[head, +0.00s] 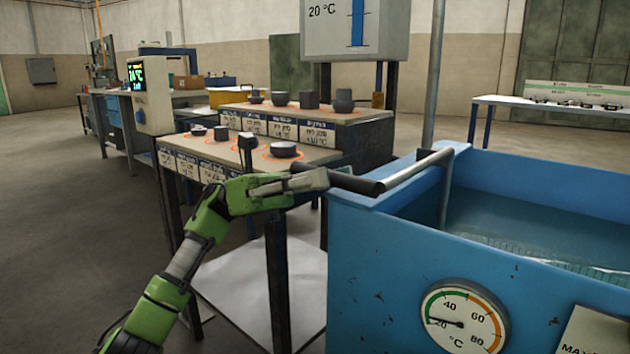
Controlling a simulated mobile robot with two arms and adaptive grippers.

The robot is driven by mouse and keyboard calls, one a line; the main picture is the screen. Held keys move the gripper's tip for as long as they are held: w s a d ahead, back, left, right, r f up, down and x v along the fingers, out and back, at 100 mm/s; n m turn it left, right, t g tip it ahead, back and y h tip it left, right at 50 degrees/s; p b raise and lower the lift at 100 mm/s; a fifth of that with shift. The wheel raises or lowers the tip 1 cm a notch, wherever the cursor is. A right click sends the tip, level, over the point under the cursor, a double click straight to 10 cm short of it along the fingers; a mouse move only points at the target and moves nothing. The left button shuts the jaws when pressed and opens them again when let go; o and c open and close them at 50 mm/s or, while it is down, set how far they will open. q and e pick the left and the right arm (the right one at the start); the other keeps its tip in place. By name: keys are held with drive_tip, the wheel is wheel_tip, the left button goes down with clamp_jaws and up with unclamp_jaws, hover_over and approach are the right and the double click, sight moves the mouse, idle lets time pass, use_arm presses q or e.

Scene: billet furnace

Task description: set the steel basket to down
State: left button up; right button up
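A blue tank (370,260) at the right holds water. A grey bar with a black grip (352,182) lies across its left rim and sticks out to the left. A grey upright rod (446,195) goes down from the bar into the water. A pale perforated edge under the water (500,244) looks like part of the steel basket; most of the basket is hidden. My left gripper (322,179) is at the black grip, its fingers overlapping the grip's outer end. Whether the fingers are closed around it cannot be told. My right gripper is out of view.
A dial gauge (465,320) is on the tank's front. Left of the tank stands a stepped table (325,157) with several dark steel pieces on orange-ringed spots. A temperature sign (355,30) rises behind it. The floor at the left (60,240) is clear.

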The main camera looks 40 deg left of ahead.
use_arm(q)
drive_tip(key=v, duration=1.2)
idle(0.4)
